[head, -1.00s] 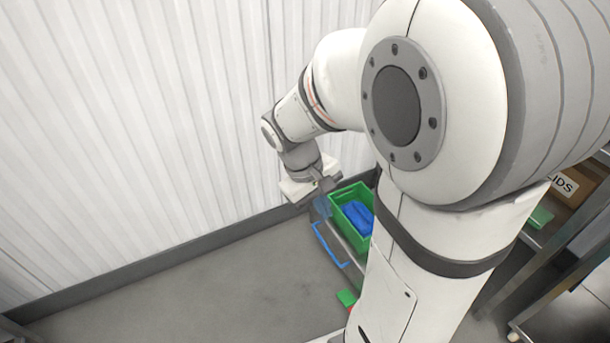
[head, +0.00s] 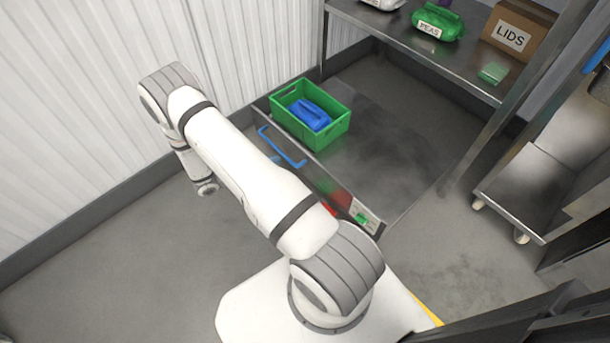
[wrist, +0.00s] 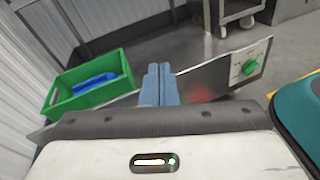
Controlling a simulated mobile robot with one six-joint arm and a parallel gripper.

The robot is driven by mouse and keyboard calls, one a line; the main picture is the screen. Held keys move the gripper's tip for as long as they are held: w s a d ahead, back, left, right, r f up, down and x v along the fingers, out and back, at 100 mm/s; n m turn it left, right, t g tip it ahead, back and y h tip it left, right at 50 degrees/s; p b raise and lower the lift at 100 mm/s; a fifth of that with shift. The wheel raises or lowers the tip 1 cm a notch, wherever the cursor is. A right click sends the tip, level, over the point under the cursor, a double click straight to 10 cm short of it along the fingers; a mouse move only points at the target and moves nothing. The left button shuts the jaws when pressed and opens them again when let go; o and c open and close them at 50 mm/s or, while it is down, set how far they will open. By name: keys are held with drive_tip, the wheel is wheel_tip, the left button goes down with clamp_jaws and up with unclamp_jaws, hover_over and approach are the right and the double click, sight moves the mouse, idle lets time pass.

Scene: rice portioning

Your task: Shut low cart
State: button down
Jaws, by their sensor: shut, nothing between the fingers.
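The low cart (head: 396,146) is a flat steel platform close to the floor. Its upright front panel (head: 312,176) carries a blue handle (head: 283,148) at the left and a green knob (head: 362,218) at the right. A green crate (head: 322,134) holding a blue item (head: 308,113) stands on its far left part. In the wrist view my gripper (wrist: 159,70) has its grey-blue fingers together, pointing toward the panel (wrist: 212,76), with nothing between them. I cannot tell whether they touch it.
A steel shelf unit (head: 465,66) stands behind the cart, holding a lids box (head: 519,34) and a green peas bag (head: 438,22). A wheeled steel cart (head: 521,190) stands at the right. A corrugated wall (head: 85,105) runs along the left. Floor (head: 110,265) at the lower left is clear.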

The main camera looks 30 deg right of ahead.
wheel_tip(320, 180, down, 15)
drive_tip(key=s+n+t+h+b, duration=0.1)
drive_tip(key=n+t+h+b, duration=0.15)
drive_tip(key=n+t, duration=0.25)
drive_tip(key=b, duration=0.4)
approach(314, 162)
drive_tip(key=shift+y, duration=0.35)
drive_tip(key=d, duration=0.3)
drive_tip(key=w+d, duration=0.1)
drive_tip(key=d, duration=0.2)
drive_tip(key=shift+w+d+r, duration=0.15)
drive_tip(key=shift+d, duration=0.25)
